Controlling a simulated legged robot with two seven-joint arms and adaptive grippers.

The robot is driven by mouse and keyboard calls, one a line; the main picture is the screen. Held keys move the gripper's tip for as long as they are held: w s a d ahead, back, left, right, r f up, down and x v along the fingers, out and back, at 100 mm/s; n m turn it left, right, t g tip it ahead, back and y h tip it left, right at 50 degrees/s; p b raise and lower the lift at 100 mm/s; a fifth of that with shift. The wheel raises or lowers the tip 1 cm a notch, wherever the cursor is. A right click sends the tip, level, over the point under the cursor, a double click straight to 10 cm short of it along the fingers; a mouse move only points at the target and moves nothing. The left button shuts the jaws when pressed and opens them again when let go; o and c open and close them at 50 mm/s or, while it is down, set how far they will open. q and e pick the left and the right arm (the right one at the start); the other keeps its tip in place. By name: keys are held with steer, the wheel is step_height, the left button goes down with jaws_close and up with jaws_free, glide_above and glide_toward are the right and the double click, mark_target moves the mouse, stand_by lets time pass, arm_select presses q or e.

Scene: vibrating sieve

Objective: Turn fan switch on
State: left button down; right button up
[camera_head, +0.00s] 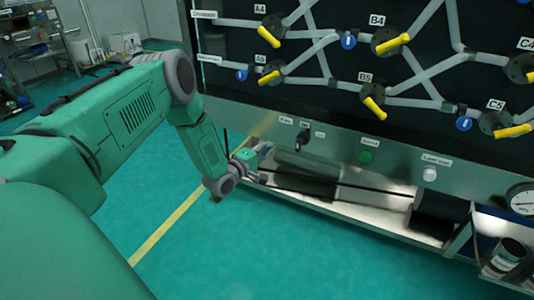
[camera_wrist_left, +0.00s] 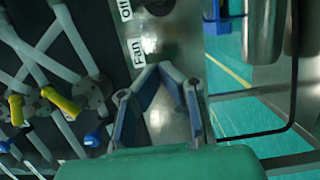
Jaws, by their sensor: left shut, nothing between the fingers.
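The fan switch (camera_head: 303,139) is a black knob on the grey panel strip below the pipe board, beside its "Fan" label. In the left wrist view, a dark part of the knob (camera_wrist_left: 158,6) shows at the top edge, near the "Off" and "Fan" labels. My left gripper (camera_head: 262,164) is to the left of the switch and a little lower, apart from it. In the left wrist view its fingertips (camera_wrist_left: 165,70) meet in front of the panel, with nothing between them. My right gripper is in neither view.
A green button (camera_head: 366,157) and a white button (camera_head: 429,174) sit farther right on the strip. Yellow-handled valves (camera_head: 392,43) and pipes cover the board above. A metal shelf (camera_head: 350,205) runs below. Open green floor (camera_head: 210,255) lies in front.

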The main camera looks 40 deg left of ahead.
mark_target(300, 140)
arm_select(q)
steer(key=shift+w+d+b, duration=0.45)
steer(key=shift+w+d, duration=0.25)
steer(key=shift+w, duration=0.45)
steer(key=shift+w+d+b, duration=0.5)
steer(key=shift+w+d, duration=0.2)
steer(key=shift+w, duration=0.5)
steer(key=shift+w+d+b, duration=0.45)
steer(key=shift+w+d, duration=0.25)
steer(key=shift+w, duration=0.45)
steer(key=shift+d+r+m+g+p, duration=0.1)
steer(key=shift+r+m+g+p, duration=0.1)
steer(key=shift+m+p, duration=0.35)
steer(key=shift+d+r+m+g+p, duration=0.1)
steer(key=shift+r+m+p, duration=0.2)
steer(key=shift+m, duration=0.45)
steer(key=m, duration=0.1)
steer(key=m+p, duration=0.2)
steer(key=shift+w+d+r+g, duration=0.15)
steer(key=shift+d+r+g, duration=0.1)
steer(key=shift+d+g, duration=0.15)
steer(key=m+p, duration=0.1)
steer(key=m, duration=0.1)
steer(key=d+m+g+y+p, duration=0.1)
steer(key=m, duration=0.1)
steer(key=shift+w+r, duration=0.1)
steer(key=shift+d, duration=0.15)
